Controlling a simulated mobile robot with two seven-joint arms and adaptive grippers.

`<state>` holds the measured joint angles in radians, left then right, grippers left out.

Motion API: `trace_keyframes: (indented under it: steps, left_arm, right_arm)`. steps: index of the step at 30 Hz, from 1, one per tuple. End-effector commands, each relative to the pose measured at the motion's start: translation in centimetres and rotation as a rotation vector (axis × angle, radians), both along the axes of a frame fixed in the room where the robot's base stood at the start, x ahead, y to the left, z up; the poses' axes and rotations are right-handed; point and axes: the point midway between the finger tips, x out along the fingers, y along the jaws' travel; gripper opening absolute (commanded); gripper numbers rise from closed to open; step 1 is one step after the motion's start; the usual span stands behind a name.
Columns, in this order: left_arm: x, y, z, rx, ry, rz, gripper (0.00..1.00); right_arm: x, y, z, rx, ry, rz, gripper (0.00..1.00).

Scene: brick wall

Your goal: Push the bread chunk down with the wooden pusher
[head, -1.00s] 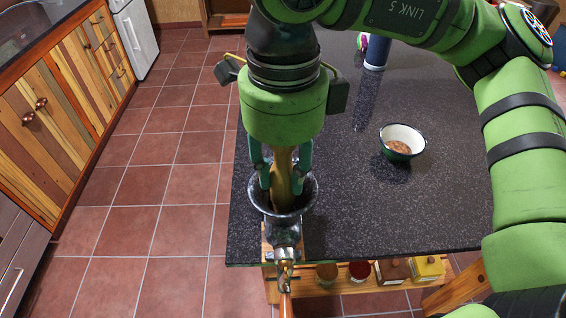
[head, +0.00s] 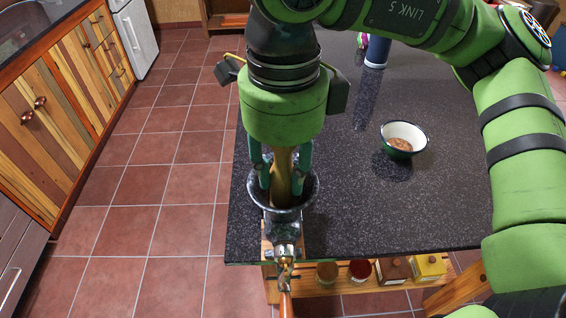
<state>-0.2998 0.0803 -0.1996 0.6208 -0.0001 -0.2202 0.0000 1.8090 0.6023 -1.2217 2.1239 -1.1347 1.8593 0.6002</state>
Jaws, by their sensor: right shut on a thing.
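The wooden pusher (head: 284,185) stands upright in the mouth of the metal grinder (head: 285,231), which is fixed at the table's front left edge. My right gripper (head: 284,178) points down over the grinder and is shut on the pusher. Its fingertips reach to about the rim of the grinder's funnel. The bread chunk does not show; the funnel's inside is mostly hidden by the gripper and pusher. My left gripper is not in view.
A bowl (head: 403,140) with brownish food stands on the dark table (head: 440,200) to the right. A blue thing (head: 376,50) stands at the back. Several jars and boxes (head: 393,269) sit on a shelf below. The table between grinder and bowl is clear.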

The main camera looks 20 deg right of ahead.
Motion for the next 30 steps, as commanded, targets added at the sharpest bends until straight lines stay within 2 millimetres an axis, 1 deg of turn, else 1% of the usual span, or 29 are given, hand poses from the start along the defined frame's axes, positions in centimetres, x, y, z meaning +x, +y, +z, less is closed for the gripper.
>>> trace_keyframes:
  steps: [5, 24, 27, 30]
  left_arm:
    - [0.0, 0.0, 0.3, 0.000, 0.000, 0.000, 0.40]
    - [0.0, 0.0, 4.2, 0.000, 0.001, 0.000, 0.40]
    - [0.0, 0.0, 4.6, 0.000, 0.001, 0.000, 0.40]
    - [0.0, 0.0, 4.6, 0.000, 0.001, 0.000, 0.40]
  right_arm:
    - [0.0, 0.0, 0.4, -0.001, 0.001, 0.000, 0.00]
    - [0.0, 0.0, 6.8, 0.001, -0.001, 0.000, 0.00]
    - [0.0, 0.0, 7.5, 0.000, 0.000, 0.001, 0.00]
    - [0.0, 0.0, 7.6, 0.000, 0.001, 0.000, 0.00]
